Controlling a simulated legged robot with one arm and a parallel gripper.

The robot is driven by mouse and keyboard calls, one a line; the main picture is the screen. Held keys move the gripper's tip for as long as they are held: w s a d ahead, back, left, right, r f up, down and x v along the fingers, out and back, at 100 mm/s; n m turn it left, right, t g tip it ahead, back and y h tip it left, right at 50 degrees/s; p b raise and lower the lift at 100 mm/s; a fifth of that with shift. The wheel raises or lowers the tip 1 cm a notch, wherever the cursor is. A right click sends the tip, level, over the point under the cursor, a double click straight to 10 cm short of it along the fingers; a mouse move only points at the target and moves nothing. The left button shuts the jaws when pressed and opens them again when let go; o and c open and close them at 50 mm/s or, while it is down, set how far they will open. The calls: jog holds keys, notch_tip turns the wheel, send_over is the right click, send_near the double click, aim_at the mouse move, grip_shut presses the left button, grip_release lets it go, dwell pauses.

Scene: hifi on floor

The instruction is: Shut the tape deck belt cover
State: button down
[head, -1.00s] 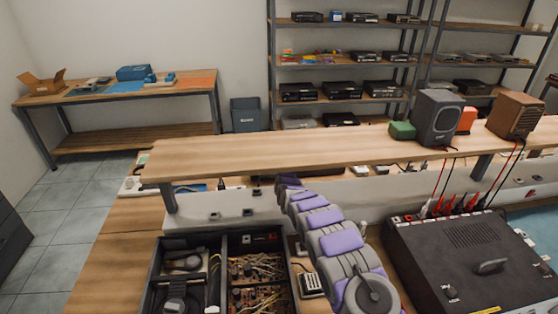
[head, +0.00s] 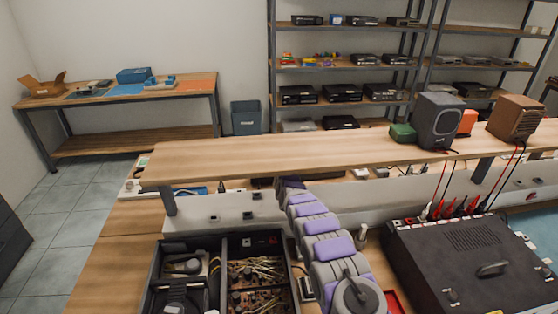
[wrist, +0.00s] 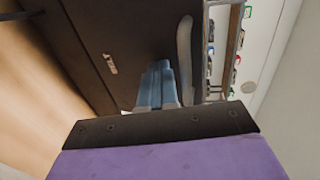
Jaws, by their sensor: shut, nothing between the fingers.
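An open black chassis (head: 228,242) stands at the lower left of the head view, with reels and a motor-like part in its left bay and wired brown boards (head: 258,287) in its right bay. It appears to be the tape deck; I cannot tell which part is its belt cover. My gripper (wrist: 159,68) shows in the wrist view, its blue-grey fingers shut and empty. They point at a dark flat panel (wrist: 105,35) with a small silver fitting. A curved grey bar (wrist: 184,55) lies just right of the fingers. Contact cannot be told. In the head view my gripper is not visible beyond my arm.
A black case (head: 465,262) with a handle and red leads stands right of my arm. A raised wooden shelf (head: 290,158) crosses the bench, bearing a grey speaker (head: 438,120) and a wooden one (head: 514,117). A red tray (head: 394,302) lies beside my arm.

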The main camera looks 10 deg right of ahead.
jog(key=shift+w+r+p, duration=0.3)
jog(key=shift+w, duration=0.35)
jog(key=shift+w+r+p, duration=0.25)
jog(key=shift+w+r, duration=0.05)
jog(key=shift+w, duration=0.3)
